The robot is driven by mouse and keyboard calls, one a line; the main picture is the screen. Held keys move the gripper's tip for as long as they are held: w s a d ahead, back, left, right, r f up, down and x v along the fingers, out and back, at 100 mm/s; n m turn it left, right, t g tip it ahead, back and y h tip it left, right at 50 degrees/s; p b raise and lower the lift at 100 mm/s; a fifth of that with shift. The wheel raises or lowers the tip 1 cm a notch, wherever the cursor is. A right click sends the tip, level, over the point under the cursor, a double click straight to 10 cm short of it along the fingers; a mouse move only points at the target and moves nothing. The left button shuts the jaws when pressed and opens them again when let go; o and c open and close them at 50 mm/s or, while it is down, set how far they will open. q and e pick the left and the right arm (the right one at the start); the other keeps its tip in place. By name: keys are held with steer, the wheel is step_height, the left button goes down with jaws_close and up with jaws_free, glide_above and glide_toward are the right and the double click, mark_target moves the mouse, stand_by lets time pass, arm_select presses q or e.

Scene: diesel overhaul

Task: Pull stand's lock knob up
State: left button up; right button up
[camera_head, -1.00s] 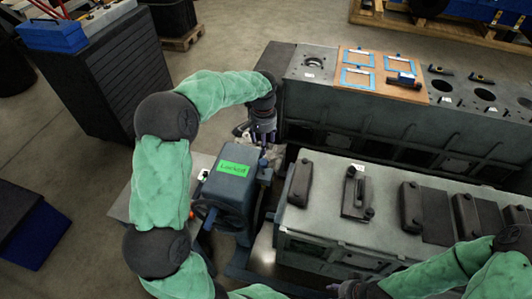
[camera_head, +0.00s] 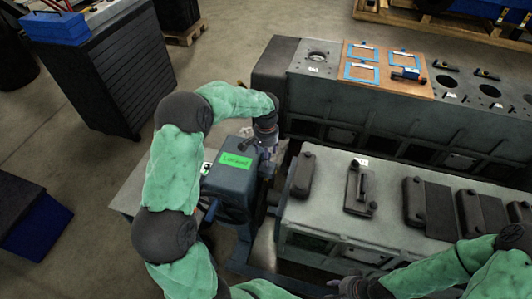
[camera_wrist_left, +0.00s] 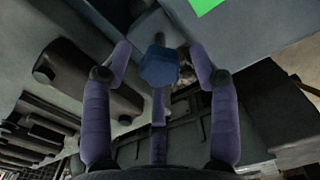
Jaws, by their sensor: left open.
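The stand (camera_head: 230,184) is a blue-grey housing with a green label on top that appears to read "Locked". My left gripper (camera_head: 267,146) reaches down beside the stand's far right top corner. In the left wrist view, the blue hexagonal lock knob (camera_wrist_left: 159,68) sits between the spread purple fingers of my left gripper (camera_wrist_left: 160,54). The fingers are open around the knob, with gaps visible at both sides. The knob is hard to make out in the head view. My right gripper (camera_head: 350,287) is at the bottom edge, away from the stand; its finger opening is unclear.
A grey engine block (camera_head: 400,205) with dark covers lies right of the stand. Behind it is a long engine block (camera_head: 335,98) bearing a wooden board (camera_head: 408,85) with blue frames. A dark cabinet (camera_head: 115,80) stands at back left. Floor is clear between cabinet and stand.

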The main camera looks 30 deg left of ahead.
arm_select(q)
steer(key=shift+c, duration=0.3)
jaws_close()
steer(key=shift+r+p, duration=1.15)
steer(key=shift+r, duration=0.85)
steer(key=shift+w, duration=0.1)
steer(key=shift+c, duration=0.4)
jaws_free()
steer(key=shift+o, duration=0.7)
